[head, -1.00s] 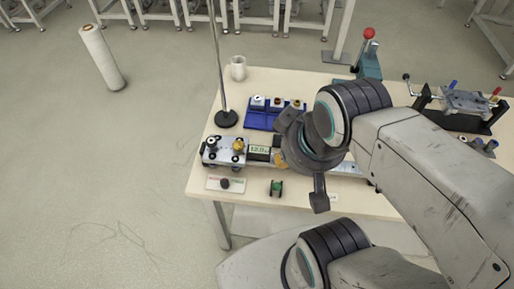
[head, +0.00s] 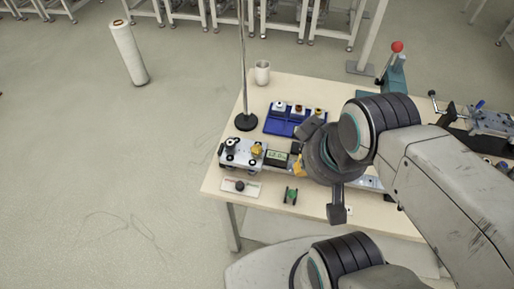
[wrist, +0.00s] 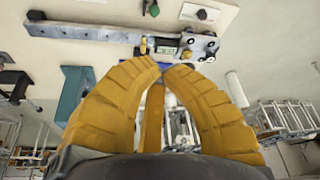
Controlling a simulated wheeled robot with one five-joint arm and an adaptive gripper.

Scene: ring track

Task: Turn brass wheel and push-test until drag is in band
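The brass wheel (head: 257,150) sits on the right part of a silver wheeled carriage (head: 236,156) on a rail near the table's left front. The wheel also shows small in the wrist view (wrist: 186,54), where the carriage (wrist: 204,45) is upside down. A lit display (head: 278,156) stands just right of the wheel; its digits are too small to read surely. My gripper (head: 298,166) is right of the display, mostly hidden behind my wrist. In the wrist view its yellow fingers (wrist: 158,67) converge with tips together and nothing seen between them. It appears apart from the wheel.
A tall thin pole on a black base (head: 245,122) and a blue tray (head: 287,121) stand behind the carriage. A white mug (head: 262,72) is at the back.

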